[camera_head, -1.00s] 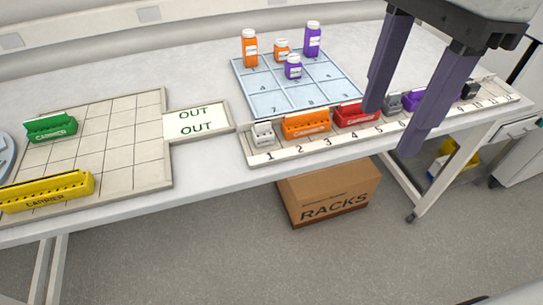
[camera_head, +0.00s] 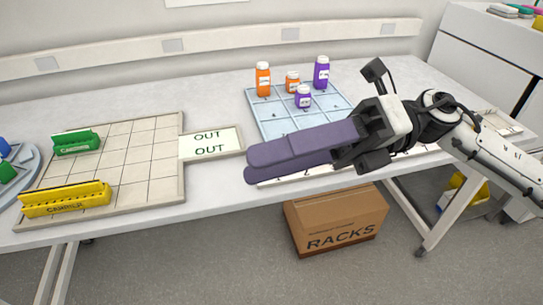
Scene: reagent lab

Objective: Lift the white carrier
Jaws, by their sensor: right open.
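My right gripper (camera_head: 251,165) reaches in from the right, its two long purple fingers pointing left over the near end of the numbered rack (camera_head: 322,172). The jaws are open, though the fingers overlap closely in this view. The white carrier is hidden behind the fingers, so I cannot tell whether they touch it. The other carriers on the rack are also covered by the fingers and gripper body. My left gripper is not in view.
A tiled tray holds a green carrier (camera_head: 76,142) and a yellow carrier (camera_head: 66,199). An OUT plate (camera_head: 211,143) adjoins it. Orange and purple bottles, such as one orange bottle (camera_head: 263,79), stand on a blue grid (camera_head: 268,122). A RACKS box (camera_head: 336,219) sits under the table.

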